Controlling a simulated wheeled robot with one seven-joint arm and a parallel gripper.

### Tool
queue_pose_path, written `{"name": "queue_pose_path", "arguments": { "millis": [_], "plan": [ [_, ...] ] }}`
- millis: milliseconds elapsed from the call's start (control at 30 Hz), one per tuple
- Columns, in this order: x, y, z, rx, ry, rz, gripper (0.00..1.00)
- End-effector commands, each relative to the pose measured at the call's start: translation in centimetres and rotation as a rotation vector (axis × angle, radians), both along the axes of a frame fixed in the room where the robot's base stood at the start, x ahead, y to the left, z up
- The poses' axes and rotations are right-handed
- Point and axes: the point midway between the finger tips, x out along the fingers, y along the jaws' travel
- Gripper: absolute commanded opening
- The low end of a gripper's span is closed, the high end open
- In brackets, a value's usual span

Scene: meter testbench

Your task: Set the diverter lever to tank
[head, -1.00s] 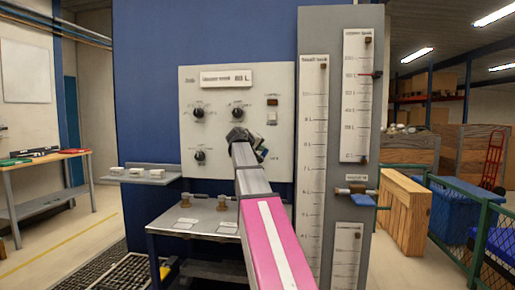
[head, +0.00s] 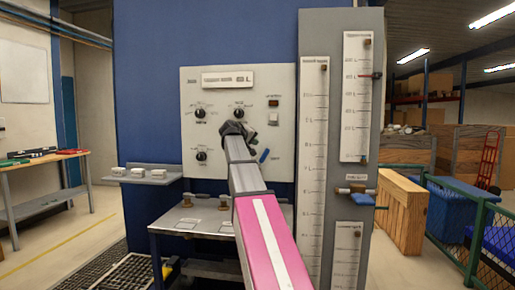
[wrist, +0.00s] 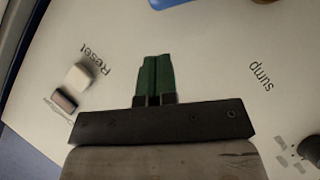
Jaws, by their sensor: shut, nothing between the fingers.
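The diverter lever's blue handle (head: 264,155) shows low on the right of the pale control panel, just below and right of my gripper. It looks tilted, but its exact setting is too small to tell. In the wrist view only a blue part of it (wrist: 170,3) shows at the top edge. My gripper (head: 237,128) is in front of the panel, up and left of the handle and apart from it. Its green fingertips (wrist: 155,75) are together with nothing between them. The word "sump" (wrist: 261,76) is readable on the panel; a "tank" label is not.
The white reset button (head: 273,118) is right of my gripper, and it shows left of the fingers in the wrist view (wrist: 79,75). Several black knobs (head: 200,113) sit on the panel's left. Tall gauge boards (head: 341,20) stand at the right. A metal bench (head: 185,215) is below.

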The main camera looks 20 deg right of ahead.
Motion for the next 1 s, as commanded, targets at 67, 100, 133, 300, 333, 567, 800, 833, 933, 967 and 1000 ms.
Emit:
{"name": "queue_pose_path", "arguments": {
  "millis": [67, 100, 133, 300, 333, 567, 800, 833, 933, 967, 1000],
  "plan": [
    [-1.4, 1.6, 0.5, 0.000, -0.001, 0.002, 0.00],
    [-1.8, 2.2, 0.8, 0.000, -0.001, 0.003, 0.00],
    [-2.1, 2.8, 1.0, 0.001, -0.001, 0.003, 0.00],
    [-3.6, 5.1, 2.2, 0.000, 0.000, 0.002, 0.00],
    [-3.8, 5.5, 2.3, 0.000, 0.000, 0.002, 0.00],
    [-4.7, 6.9, 3.1, 0.000, 0.001, 0.002, 0.00],
    [-4.8, 7.1, 3.2, 0.000, 0.001, 0.002, 0.00],
    [-4.8, 7.1, 3.2, 0.000, 0.001, 0.002, 0.00],
    [-4.8, 7.1, 3.2, 0.000, 0.001, 0.002, 0.00],
    [-4.8, 7.1, 3.2, 0.000, 0.001, 0.002, 0.00],
    [-4.8, 7.1, 3.2, 0.000, 0.001, 0.002, 0.00]
  ]
}}
